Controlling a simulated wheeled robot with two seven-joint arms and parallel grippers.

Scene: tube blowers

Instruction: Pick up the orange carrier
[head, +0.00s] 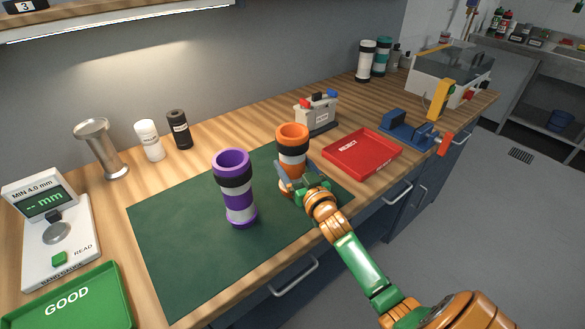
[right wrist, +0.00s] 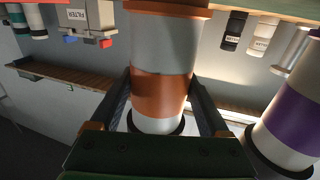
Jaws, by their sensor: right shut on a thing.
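The orange carrier (head: 292,133), a tube with an orange end, a dark band and white and orange bands, stands roughly upright over the far right part of the green mat (head: 175,245). My right gripper (head: 289,186) is at its lower part and hides its base in the head view. In the right wrist view, the fingers lie on both sides of the carrier's body (right wrist: 163,92), shut on it. I cannot tell whether its base is off the mat. My left gripper is not in view.
A purple carrier (head: 233,175) stands on the mat to the left. A red tray (head: 362,153) lies to the right, with a grey filter box (head: 316,115) behind. A blue clamp (head: 405,135) sits farther right. A green GOOD tray (head: 70,302) and gauge (head: 52,235) are at left.

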